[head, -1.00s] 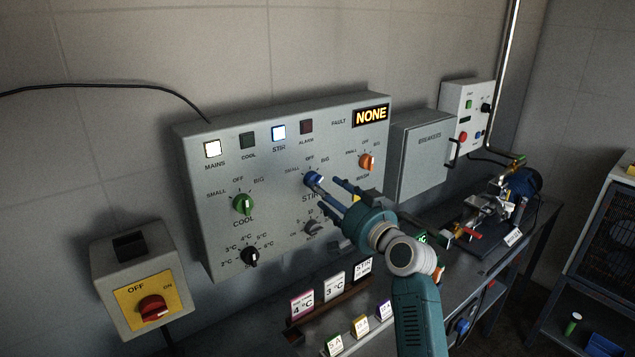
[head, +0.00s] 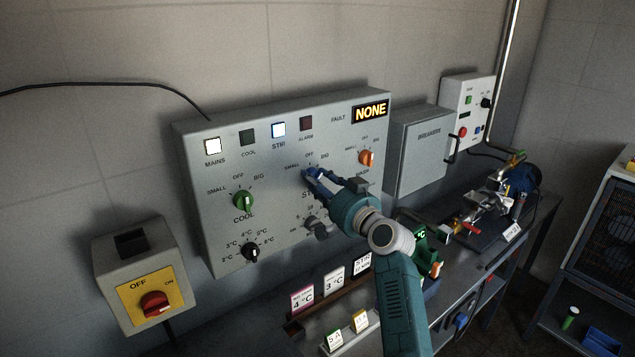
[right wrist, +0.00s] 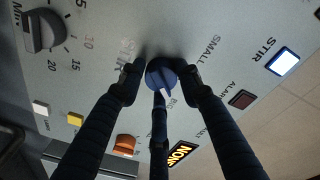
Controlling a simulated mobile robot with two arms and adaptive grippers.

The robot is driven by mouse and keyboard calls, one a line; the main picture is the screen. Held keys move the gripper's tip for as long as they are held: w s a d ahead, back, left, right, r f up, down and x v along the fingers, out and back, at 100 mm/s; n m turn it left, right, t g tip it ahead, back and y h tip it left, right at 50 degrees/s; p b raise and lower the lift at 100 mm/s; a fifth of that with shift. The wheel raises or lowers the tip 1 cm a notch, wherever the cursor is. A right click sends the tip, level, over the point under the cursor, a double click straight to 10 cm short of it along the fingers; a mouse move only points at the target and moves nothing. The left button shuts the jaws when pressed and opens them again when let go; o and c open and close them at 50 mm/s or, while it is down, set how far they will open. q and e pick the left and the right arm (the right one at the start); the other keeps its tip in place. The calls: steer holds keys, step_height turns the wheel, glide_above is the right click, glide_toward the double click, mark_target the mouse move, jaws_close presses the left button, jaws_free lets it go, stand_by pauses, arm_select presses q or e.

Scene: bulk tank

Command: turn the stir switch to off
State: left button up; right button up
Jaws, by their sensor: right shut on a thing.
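The stir switch is a blue knob (head: 312,173) on the grey control panel, between the labels SMALL, OFF and BIG. In the right wrist view the knob (right wrist: 161,74) sits between my fingertips, and its pale pointer mark appears turned toward BIG. My right gripper (head: 316,180) is shut on the knob; its fingers partly cover the knob and nearby lettering. It also shows in the right wrist view (right wrist: 162,76). The STIR lamp (head: 279,130) is lit bluish white. My left gripper is not in view.
The green COOL knob (head: 243,200) is left of my gripper, and an orange knob (head: 367,158) is to the right. A grey dial (head: 317,226) is just below. A red mains switch (head: 155,304) is lower left. Small label cards (head: 334,280) stand below the panel.

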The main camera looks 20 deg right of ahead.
steer(key=shift+d+f+n+t+y+b, duration=0.1)
steer(key=shift+f+n+t+y+b, duration=0.1)
steer(key=shift+n+b, duration=2.15)
steer(key=shift+f+n+t+y+b, duration=0.1)
steer(key=shift+f+n+y+b, duration=0.1)
steer(key=shift+n+b, duration=2.1)
steer(key=shift+n, duration=0.55)
steer(key=o, duration=1.1)
steer(key=shift+r, duration=0.15)
steer(key=shift+o, duration=0.2)
steer(key=v, duration=1.1)
steer(key=shift+s, duration=0.45)
